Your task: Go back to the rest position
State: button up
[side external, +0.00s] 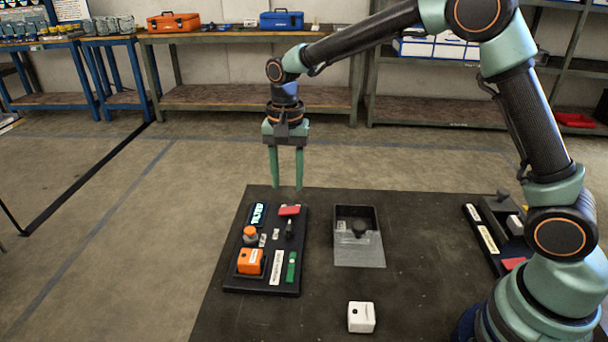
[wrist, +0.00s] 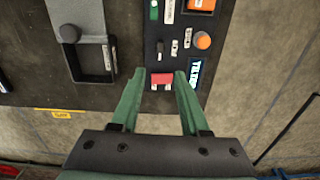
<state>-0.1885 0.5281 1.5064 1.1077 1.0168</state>
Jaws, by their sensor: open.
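My gripper (side external: 287,188) is open and empty, fingers pointing down, above the far edge of a black panel board (side external: 229,281). In the wrist view my gripper (wrist: 159,73) shows its two green fingers apart. A red piece (side external: 290,210) lies on the board; in the wrist view this red piece (wrist: 162,80) appears between the fingertips, with the fingers above it. The board also holds an orange box (side external: 250,262), an orange-topped knob (side external: 250,233), a green piece (side external: 292,266) and a display with lettering (side external: 259,214).
A dark tray with a clear front part (side external: 360,256) sits right of the board. A white block (side external: 361,317) stands near the table's front. A second black holder (side external: 487,236) is at the right beside my arm's base. Workbenches (side external: 250,100) and shelves stand behind. Air around my gripper is clear.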

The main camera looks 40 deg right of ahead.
jog(key=s+d+r+n+t, duration=0.3)
jog(key=s+d+r+n, duration=0.15)
jog(key=s+r, duration=0.35)
jog(key=s+d+r+n+t, duration=0.2)
jog(key=s+d+n, duration=0.2)
jog(key=s, duration=0.5)
jog(key=shift+s+d+n+t, duration=0.15)
jog(key=shift+s+n+t, duration=0.15)
jog(key=shift+s+n, duration=0.15)
jog(key=shift+r, duration=0.15)
